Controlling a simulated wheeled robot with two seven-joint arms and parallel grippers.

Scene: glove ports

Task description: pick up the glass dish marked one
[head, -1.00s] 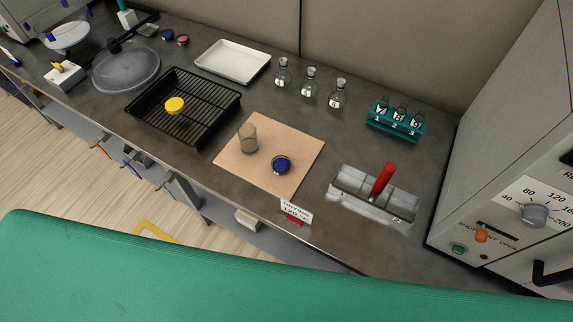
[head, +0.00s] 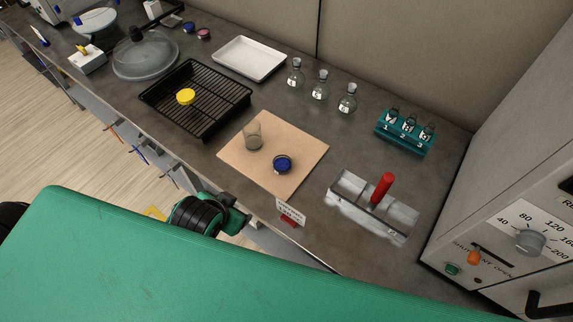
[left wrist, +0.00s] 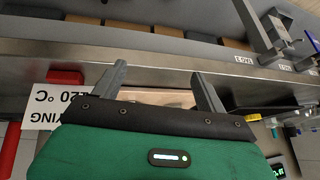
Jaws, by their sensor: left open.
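I cannot make out a glass dish marked one for certain. A teal rack (head: 404,137) at the back right holds small glass pieces over the numbers 1, 2 and 3. Stoppered glass flasks (head: 320,86) with labels too small to read stand left of it. A clear glass beaker (head: 253,138) and a blue-topped dish (head: 282,164) sit on the tan board (head: 240,158). My left gripper (left wrist: 158,70) is open and empty at the bench's front edge, near the sign. In the head view its arm is low beside the bench, fingertips not clear. My right gripper is out of view.
A metal tray (head: 345,207) with a red handle (head: 382,187) stands at the front right. A drying sign (head: 290,209) is on the front edge. A black rack (head: 215,107) with a yellow disc and a white tray (head: 248,58) are left. An oven (head: 500,205) bounds the right.

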